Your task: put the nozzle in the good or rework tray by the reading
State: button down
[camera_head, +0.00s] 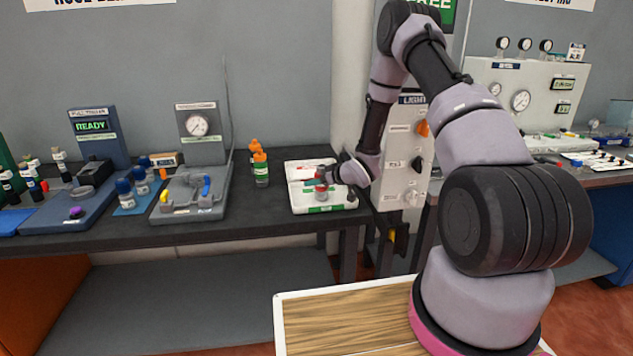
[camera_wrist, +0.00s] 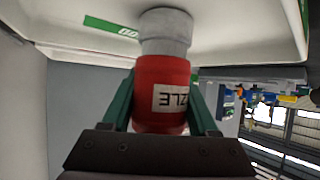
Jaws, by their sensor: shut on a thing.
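The nozzle (camera_wrist: 160,85) is a red cylinder with a grey end and a white label, partly readable as "ZLE". My gripper (camera_wrist: 163,98) is shut on its red body, one green finger on each side. In the head view the nozzle (camera_head: 321,188) is over the front white tray (camera_head: 300,206), which has a green label on its front edge. The wrist view shows this tray's pale inside and green label (camera_wrist: 108,26) near the grey end. I cannot tell whether that end touches the tray. A second white tray (camera_head: 294,172) with red markings lies behind.
A white panel cabinet (camera_head: 407,150) stands close on the right, behind my arm.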

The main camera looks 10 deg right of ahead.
jog(key=shift+r, duration=0.1)
jog(key=shift+c, duration=0.8)
grip_release()
jog(key=shift+f, duration=0.2)
jog(key=shift+d+r, duration=0.1)
jog(key=shift+r, duration=0.15)
jog(key=v, duration=1.2)
jog(key=shift+f, duration=0.15)
